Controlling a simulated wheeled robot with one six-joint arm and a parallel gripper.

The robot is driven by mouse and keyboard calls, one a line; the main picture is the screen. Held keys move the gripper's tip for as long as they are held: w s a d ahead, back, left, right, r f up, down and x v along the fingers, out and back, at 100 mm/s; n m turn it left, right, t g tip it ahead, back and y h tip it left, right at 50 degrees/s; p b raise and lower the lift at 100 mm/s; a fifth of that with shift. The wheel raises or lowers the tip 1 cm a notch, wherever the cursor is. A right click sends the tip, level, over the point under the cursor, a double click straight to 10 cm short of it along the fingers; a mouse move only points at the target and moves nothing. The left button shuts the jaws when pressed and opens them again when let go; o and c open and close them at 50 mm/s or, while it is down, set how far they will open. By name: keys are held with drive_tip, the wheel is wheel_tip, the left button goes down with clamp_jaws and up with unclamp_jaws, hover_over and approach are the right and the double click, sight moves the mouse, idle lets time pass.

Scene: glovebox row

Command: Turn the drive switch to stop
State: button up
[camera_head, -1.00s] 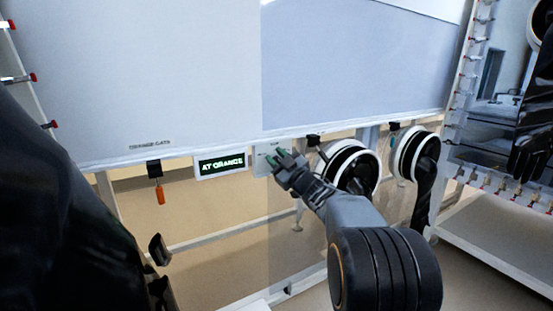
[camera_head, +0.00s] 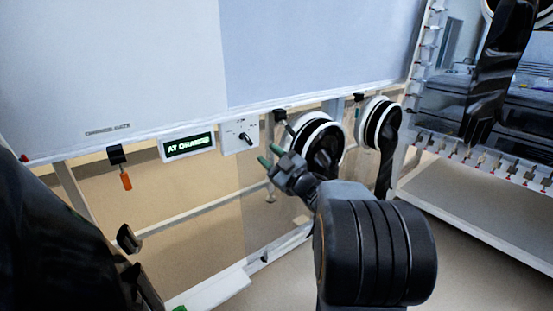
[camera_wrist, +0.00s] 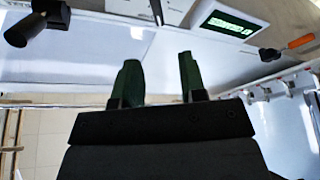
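The drive switch is a small white plate (camera_head: 228,145) with a black knob (camera_head: 245,138), just right of the lit display reading AT ORANGE (camera_head: 188,145). The knob's pointer slants toward lower right; the plate's lettering is too small to read. My gripper (camera_head: 268,156), with green fingertips, is below and right of the plate and apart from it. In the wrist view my gripper (camera_wrist: 160,78) is open, with nothing between its fingers. The display (camera_wrist: 230,26) is there at upper right, and part of what looks like the switch plate (camera_wrist: 175,8) is cut by the top edge.
Two round black-and-white glove ports (camera_head: 322,128) (camera_head: 372,125) are right of the switch, the nearer one close behind my gripper. A large pale panel (camera_head: 110,60) is above. Floor lies open at lower right.

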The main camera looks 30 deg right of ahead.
drive_tip(key=shift+v, duration=1.35)
